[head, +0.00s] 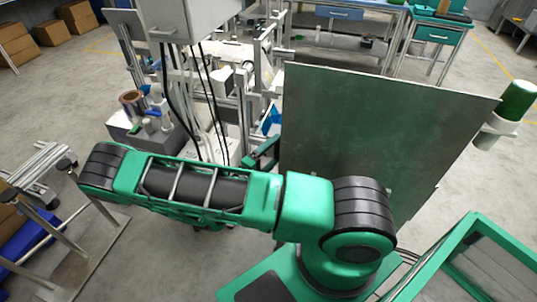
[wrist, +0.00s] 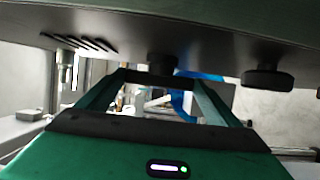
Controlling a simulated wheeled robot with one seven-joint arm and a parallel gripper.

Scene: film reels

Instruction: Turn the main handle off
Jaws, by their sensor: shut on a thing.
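In the wrist view, a dark panel (wrist: 215,50) spans the top of the picture, with a short black knob (wrist: 162,63) at its middle and a wider black knob (wrist: 268,78) at right. I cannot tell for certain which part is the main handle. My gripper (wrist: 158,78) is shut on the middle black knob; its green fingers reach up to it from both sides. The fingertips partly hide the grip. In the head view my green gripper (head: 262,155) shows only in part, behind my arm and beside the left edge of a large green panel (head: 385,130).
A grey box (head: 190,18) with hanging black cables stands above the machine frame at the back left. A copper-coloured reel (head: 132,101) sits on a dark block there. A green-and-white cylinder (head: 516,101) is at right. Open floor (head: 60,95) lies at left.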

